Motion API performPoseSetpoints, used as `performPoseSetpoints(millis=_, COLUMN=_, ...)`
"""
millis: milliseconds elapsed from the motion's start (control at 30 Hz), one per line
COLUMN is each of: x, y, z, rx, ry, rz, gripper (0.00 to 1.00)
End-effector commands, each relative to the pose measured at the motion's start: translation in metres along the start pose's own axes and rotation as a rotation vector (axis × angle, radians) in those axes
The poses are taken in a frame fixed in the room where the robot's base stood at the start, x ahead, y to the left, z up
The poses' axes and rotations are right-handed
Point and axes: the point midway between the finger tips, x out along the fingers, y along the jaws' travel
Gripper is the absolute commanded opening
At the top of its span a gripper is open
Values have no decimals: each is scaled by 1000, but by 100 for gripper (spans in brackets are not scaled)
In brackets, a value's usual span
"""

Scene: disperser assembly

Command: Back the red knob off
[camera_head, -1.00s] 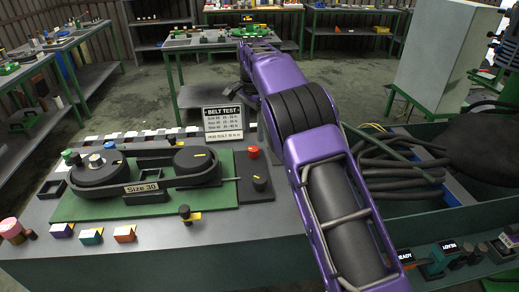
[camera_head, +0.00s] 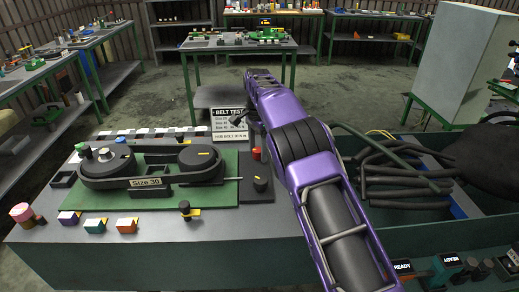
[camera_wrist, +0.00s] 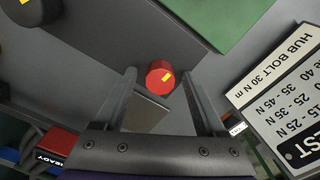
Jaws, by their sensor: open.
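The red knob (camera_head: 257,153) stands on the far end of a dark block (camera_head: 256,196) at the right of the green belt fixture. In the wrist view the red knob (camera_wrist: 160,79) is a short red cylinder with a yellow mark on it. My gripper (camera_wrist: 158,92) is open, one finger on each side of the knob in that picture. I cannot tell whether the knob is at fingertip depth, and no contact shows. In the head view my gripper is small and dark, partly in front of the sign.
A BELT TEST sign (camera_head: 229,124) stands close to my gripper. A black knob with a yellow mark (camera_head: 260,184) sits on the same block. The belt and pulleys (camera_head: 140,165) lie left on a green plate (camera_head: 130,197). A bin of black hoses (camera_head: 400,170) is at the right.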

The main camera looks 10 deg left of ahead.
Motion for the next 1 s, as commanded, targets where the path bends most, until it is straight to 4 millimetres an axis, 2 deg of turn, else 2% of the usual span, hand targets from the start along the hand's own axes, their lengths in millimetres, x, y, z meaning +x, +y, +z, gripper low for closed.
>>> performPoseSetpoints(millis=133, x=0, y=0, z=0, rx=0, ry=0, rz=0, gripper=73)
performPoseSetpoints(millis=533, x=0, y=0, z=0, rx=0, ry=0, rz=0, gripper=1)
performPoseSetpoints(millis=1000, x=0, y=0, z=0, rx=-77, ry=-2, rz=-1, gripper=0)
